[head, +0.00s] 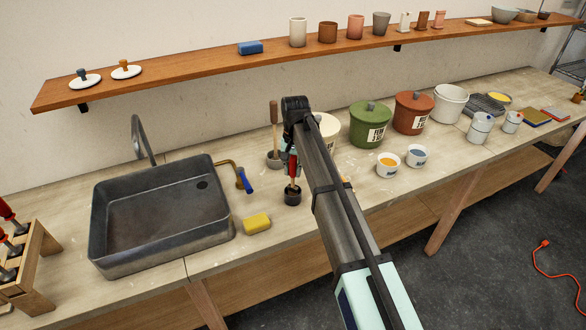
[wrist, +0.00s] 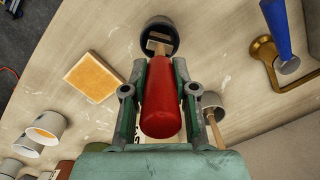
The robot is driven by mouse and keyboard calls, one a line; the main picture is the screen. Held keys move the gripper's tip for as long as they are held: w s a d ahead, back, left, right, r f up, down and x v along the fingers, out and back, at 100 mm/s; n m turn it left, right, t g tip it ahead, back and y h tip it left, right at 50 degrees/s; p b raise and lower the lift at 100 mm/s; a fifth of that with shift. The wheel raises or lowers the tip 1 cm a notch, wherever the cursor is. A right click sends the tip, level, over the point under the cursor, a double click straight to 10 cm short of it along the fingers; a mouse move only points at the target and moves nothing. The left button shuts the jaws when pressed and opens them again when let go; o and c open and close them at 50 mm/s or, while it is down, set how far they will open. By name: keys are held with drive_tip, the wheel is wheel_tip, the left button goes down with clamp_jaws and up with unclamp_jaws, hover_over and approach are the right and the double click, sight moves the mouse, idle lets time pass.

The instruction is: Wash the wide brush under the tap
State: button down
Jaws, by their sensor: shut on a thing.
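My gripper (head: 292,168) is shut on the red handle of an upright brush (wrist: 162,105), with one finger on each side in the wrist view. The brush's wooden neck points down to a small dark round pot (head: 292,196). Its lower end is at or inside the pot's mouth (wrist: 160,32), and its bristles are hidden, so I cannot tell its width. The grey sink (head: 150,225) is to the left, apart from the brush. The grey curved tap (head: 142,138) rises behind the sink. I see no water flowing.
A brass piece with a blue handle (head: 245,180) stands between sink and brush. A yellow sponge (head: 257,223) lies in front. A wooden-handled tool (head: 274,130) stands in a grey pot behind. Lidded buckets (head: 370,125) fill the right, and a shelf (head: 200,75) runs above.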

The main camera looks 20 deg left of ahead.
drive_tip(key=shift+f, duration=0.55)
drive_tip(key=c, duration=0.8)
unclamp_jaws()
drive_tip(key=shift+c, duration=0.2)
